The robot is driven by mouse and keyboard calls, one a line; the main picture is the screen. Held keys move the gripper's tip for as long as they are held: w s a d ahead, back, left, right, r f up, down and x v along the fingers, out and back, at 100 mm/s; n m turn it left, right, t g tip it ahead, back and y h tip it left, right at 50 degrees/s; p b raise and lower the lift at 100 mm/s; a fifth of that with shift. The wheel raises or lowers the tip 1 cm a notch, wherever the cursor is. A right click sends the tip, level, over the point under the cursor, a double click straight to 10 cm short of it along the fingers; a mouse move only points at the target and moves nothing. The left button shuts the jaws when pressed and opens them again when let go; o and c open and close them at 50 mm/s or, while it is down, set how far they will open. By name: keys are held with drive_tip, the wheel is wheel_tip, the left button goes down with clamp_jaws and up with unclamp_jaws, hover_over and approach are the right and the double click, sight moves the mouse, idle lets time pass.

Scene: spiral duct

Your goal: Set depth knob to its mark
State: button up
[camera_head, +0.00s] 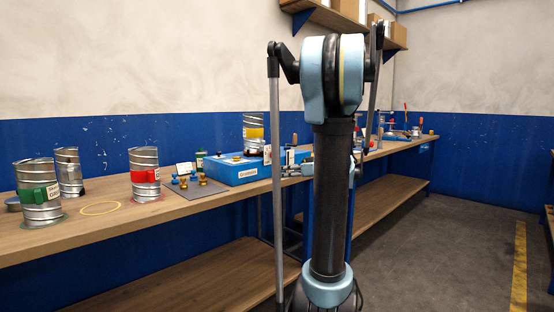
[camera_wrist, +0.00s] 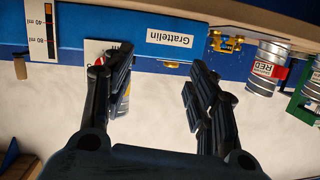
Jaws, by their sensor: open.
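A blue box (camera_head: 228,172) with a white label stands on the bench in the head view. Its blue face (camera_wrist: 120,28) and the label "Grattelin" (camera_wrist: 170,38) show in the wrist view. A scale strip (camera_wrist: 37,47) marked 40 ml and 80 ml is at the upper left there. Small brass parts (camera_wrist: 225,43) sit right of the label; I cannot tell whether one is the depth knob, and its mark is not clear. My gripper (camera_wrist: 160,75) is open, its black fingers apart, with nothing seen between the tips. In the head view my arm covers part of the bench.
Metal cans with green (camera_head: 40,195) and red (camera_head: 145,174) bands stand on the bench at left, near a yellow ring (camera_head: 100,208). A grey mat (camera_head: 190,192) holds small brass and blue parts.

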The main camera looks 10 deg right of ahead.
sight(276, 155)
drive_tip(key=w+d+r+t, duration=0.3)
drive_tip(key=w+d, duration=0.3)
drive_tip(key=d, duration=0.1)
drive_tip(key=shift+n, duration=0.3)
drive_tip(key=x, duration=1.6)
drive_tip(key=shift+w+a+r, duration=0.15)
drive_tip(key=shift+w+r, duration=0.05)
drive_tip(key=shift+w, duration=0.05)
drive_tip(key=shift+c, duration=0.4)
drive_tip(key=c, duration=1)
